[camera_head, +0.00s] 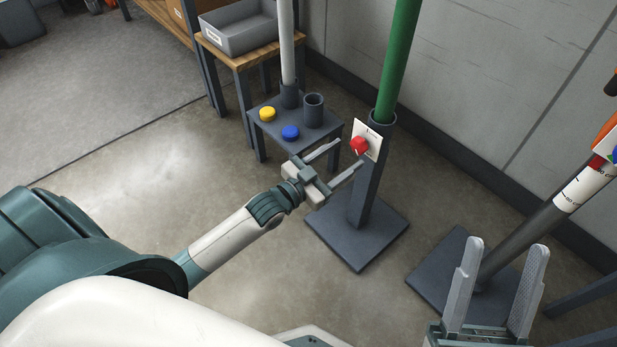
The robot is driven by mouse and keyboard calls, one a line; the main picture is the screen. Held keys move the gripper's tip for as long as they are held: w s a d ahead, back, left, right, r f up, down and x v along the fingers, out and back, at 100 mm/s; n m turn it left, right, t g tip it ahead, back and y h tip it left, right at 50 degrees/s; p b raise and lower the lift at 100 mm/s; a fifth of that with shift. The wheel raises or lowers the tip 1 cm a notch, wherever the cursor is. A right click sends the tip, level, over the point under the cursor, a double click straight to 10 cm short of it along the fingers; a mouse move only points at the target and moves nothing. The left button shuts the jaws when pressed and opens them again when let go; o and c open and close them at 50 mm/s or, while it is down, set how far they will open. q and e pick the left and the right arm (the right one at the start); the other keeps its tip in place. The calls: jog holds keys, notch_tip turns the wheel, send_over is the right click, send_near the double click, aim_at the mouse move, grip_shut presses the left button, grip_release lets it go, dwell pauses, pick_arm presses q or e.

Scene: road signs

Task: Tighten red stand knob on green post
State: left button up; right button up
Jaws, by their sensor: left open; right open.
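The green post (398,60) stands upright in a dark grey stand (366,195) with a square base. The red knob (360,145) sits on a white plate (373,134) near the top of the stand's sleeve. My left gripper (350,155) is open, its two fingers pointing up and right toward the knob. The fingertips are close to the knob, one on the left and one just below it; I cannot tell whether either touches. My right gripper (507,262) is open and empty at the lower right, fingers pointing up, apart from the green post.
A small dark table (290,117) behind holds a yellow knob (267,114), a blue knob (290,132), a grey cup (313,110) and a white post (287,45). A grey bin (240,35) sits on a wooden bench.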

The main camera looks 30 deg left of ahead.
pick_arm(q)
jog(key=p+v, duration=0.1)
jog(key=v, duration=1)
jog(key=shift+s+p, duration=0.25)
jog(key=shift+p, duration=0.1)
pick_arm(e)
jog(key=shift+s+a+f+g, duration=0.15)
jog(key=shift+a+f+g, duration=0.35)
jog(key=shift+f, duration=0.35)
jog(key=shift+s+a+f+g, duration=0.15)
jog(key=shift+a+f+g, duration=0.2)
jog(key=shift+f+g, duration=0.35)
jog(key=shift+s+a+f+g, duration=0.15)
jog(key=shift+a+f+g, duration=0.25)
jog(key=shift+f, duration=0.55)
jog(key=shift+o, duration=0.4)
jog(key=shift+w+r+h, duration=0.1)
jog(key=shift+r+h, duration=0.05)
jog(key=shift+h, duration=0.15)
jog(key=n+g+h, duration=0.5)
jog(key=n+h, duration=0.2)
jog(key=n, duration=2.7)
send_near(391, 66)
jog(key=w+r, duration=0.4)
jog(key=shift+d+f, duration=0.15)
jog(key=shift+d, duration=0.05)
